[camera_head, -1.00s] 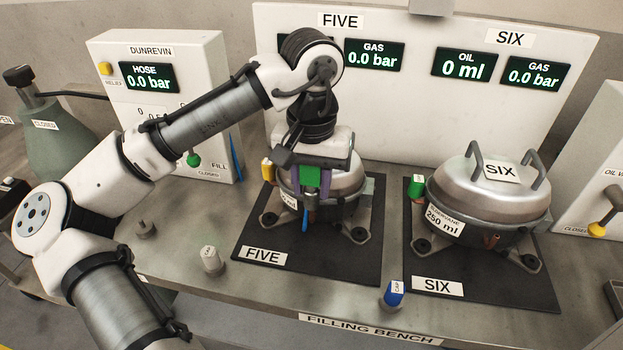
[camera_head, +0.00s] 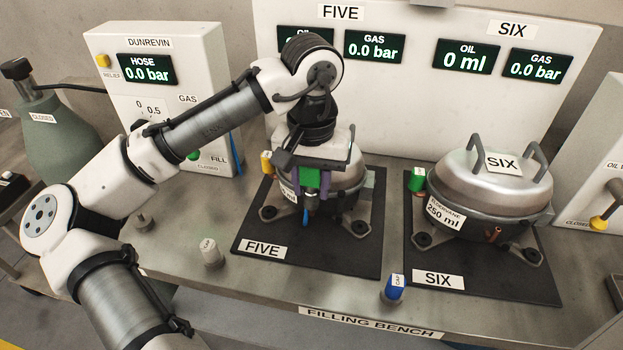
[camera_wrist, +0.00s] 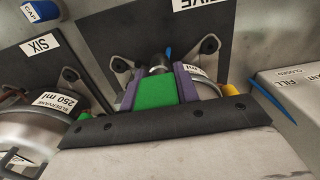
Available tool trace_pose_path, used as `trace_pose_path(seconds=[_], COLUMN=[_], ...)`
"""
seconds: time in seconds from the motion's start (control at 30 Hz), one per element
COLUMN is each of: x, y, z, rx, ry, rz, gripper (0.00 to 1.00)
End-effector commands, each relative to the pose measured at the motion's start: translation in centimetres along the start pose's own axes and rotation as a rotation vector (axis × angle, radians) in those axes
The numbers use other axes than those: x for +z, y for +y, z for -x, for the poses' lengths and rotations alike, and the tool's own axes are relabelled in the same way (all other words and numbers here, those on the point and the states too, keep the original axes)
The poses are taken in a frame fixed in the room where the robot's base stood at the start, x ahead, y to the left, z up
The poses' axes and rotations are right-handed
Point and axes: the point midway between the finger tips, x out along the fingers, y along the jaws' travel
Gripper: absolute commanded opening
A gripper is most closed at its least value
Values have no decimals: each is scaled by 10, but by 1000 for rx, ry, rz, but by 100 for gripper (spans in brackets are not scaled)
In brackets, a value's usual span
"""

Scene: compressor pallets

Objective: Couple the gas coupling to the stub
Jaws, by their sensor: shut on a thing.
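My gripper (camera_head: 311,196) has purple fingers around a green block and is at the front of compressor FIVE (camera_head: 350,178). It is shut on a small grey part, apparently the gas coupling (camera_head: 311,209), which also shows between the fingertips in the wrist view (camera_wrist: 157,69). A short blue piece (camera_head: 305,219) hangs just below it. The coupling is at the place of FIVE's stub, which is hidden; I cannot tell whether they are joined. In the wrist view my gripper (camera_wrist: 157,77) covers much of the compressor.
Compressor SIX (camera_head: 480,185) stands to the right, with a copper stub (camera_head: 493,235) in front. A grey cap (camera_head: 210,252) and a blue cap (camera_head: 393,290) stand on the bench front. The Dunrevin panel (camera_head: 205,60) is at the left. HOSE and FIVE's GAS displays read 0.0 bar.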

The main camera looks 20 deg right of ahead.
Motion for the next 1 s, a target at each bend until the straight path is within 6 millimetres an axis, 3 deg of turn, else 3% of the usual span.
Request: trace_pose_path(seconds=[0.47, 0.5, 0.63, 1.0], x=[0, 0, 0, 0], y=[0, 0, 0, 0], z=[-12, -11, -11, -8], rx=[0, 0, 0, 0], ry=[0, 0, 0, 0], rz=[-1, 0, 0, 0], gripper=[0, 36, 53, 56])
